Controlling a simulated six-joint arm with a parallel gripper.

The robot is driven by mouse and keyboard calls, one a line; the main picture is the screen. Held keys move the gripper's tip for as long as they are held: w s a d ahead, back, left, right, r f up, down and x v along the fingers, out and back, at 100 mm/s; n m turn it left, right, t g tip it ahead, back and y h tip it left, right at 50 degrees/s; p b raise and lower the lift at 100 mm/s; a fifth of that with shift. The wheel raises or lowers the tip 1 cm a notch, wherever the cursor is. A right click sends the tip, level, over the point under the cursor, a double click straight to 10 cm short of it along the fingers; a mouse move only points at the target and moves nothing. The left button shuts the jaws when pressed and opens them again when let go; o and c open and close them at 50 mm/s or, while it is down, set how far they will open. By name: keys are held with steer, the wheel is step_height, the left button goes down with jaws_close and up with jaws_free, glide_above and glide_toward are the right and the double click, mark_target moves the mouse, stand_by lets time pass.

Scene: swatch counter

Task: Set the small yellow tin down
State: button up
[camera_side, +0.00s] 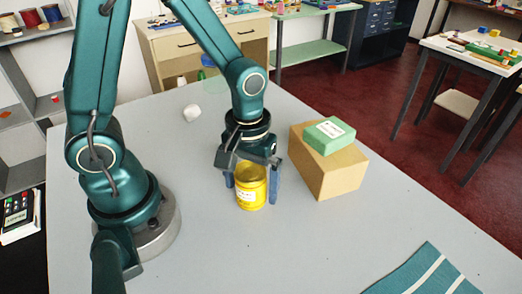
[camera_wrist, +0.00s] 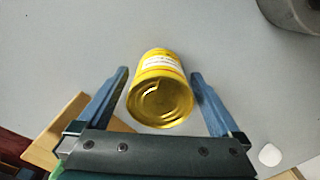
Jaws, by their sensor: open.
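The small yellow tin (camera_side: 251,187) stands upright on the grey counter, with a white label on its side. My gripper (camera_side: 252,188) is low around it, one blue finger on each side. In the wrist view the tin (camera_wrist: 160,90) lies between the two open fingers of my gripper (camera_wrist: 160,82), with a visible gap on both sides. Its yellow lid faces the wrist camera.
A cardboard box (camera_side: 335,172) with a green labelled box (camera_side: 329,135) on top stands close to the right of my gripper. A small white object (camera_side: 192,112) lies behind to the left. A teal striped cloth (camera_side: 428,272) lies at front right. The front middle of the counter (camera_side: 270,255) is clear.

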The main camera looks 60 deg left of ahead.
mark_target(248, 168)
jaws_close()
steer(key=shift+r, duration=0.15)
steer(key=shift+r, duration=0.55)
steer(key=r, duration=0.3)
steer(key=shift+a+r, duration=0.15)
steer(key=shift+a, duration=0.15)
steer(key=s+a+r, duration=0.3)
steer(key=a+r, duration=0.3)
steer(key=a, duration=0.4)
steer(key=a+f+m, duration=0.3)
steer(key=a+m, duration=0.1)
steer(key=a, duration=0.3)
steer(key=shift+a+f, duration=0.2)
steer(key=shift+f, duration=3.5)
